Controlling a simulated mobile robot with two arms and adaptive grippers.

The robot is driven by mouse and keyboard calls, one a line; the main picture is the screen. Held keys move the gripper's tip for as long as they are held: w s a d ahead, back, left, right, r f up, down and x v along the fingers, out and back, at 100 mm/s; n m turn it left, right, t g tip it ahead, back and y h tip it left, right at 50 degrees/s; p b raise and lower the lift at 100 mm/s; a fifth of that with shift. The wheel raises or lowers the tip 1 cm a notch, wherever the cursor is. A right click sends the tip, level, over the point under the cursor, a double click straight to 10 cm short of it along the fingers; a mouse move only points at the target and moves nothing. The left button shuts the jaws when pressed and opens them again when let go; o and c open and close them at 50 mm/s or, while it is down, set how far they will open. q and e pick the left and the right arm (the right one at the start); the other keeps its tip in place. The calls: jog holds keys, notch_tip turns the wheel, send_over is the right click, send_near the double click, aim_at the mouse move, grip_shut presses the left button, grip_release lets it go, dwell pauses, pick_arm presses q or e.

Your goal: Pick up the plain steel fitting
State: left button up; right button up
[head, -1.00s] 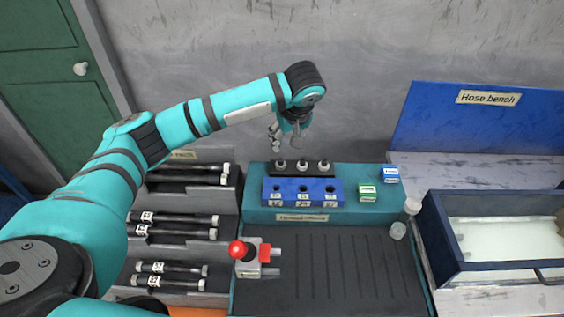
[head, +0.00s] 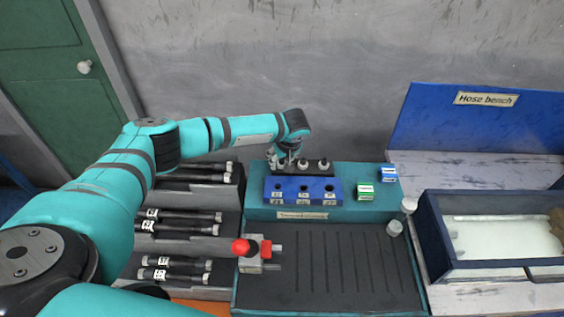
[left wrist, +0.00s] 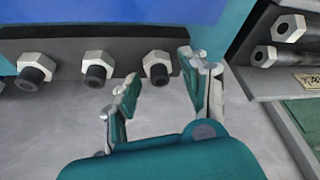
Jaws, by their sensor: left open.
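Three similar steel hex fittings with dark threaded ends sit in a row on a black rack at the back of the bench. The left wrist view shows a left one (left wrist: 33,72), a middle one (left wrist: 97,68) and a right one (left wrist: 157,66). I cannot tell which is the plain one. In the head view the middle fitting (head: 302,164) and right fitting (head: 324,164) show, while my gripper partly hides the left one. My left gripper (head: 284,161) is open and empty. In the wrist view its fingertips (left wrist: 158,80) lie either side of the nearest fitting; contact is unclear.
A blue block with holes (head: 303,190) stands in front of the fittings. Green (head: 366,192) and blue-white (head: 389,173) boxes stand to its right. A red-knobbed device (head: 252,252) is on the bench's ribbed mat (head: 330,270). Hose racks lie left, an open bin (head: 435,237) right.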

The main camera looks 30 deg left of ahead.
pick_arm(q)
jog(key=shift+c, duration=0.7)
grip_shut()
jog(key=shift+r, duration=0.1)
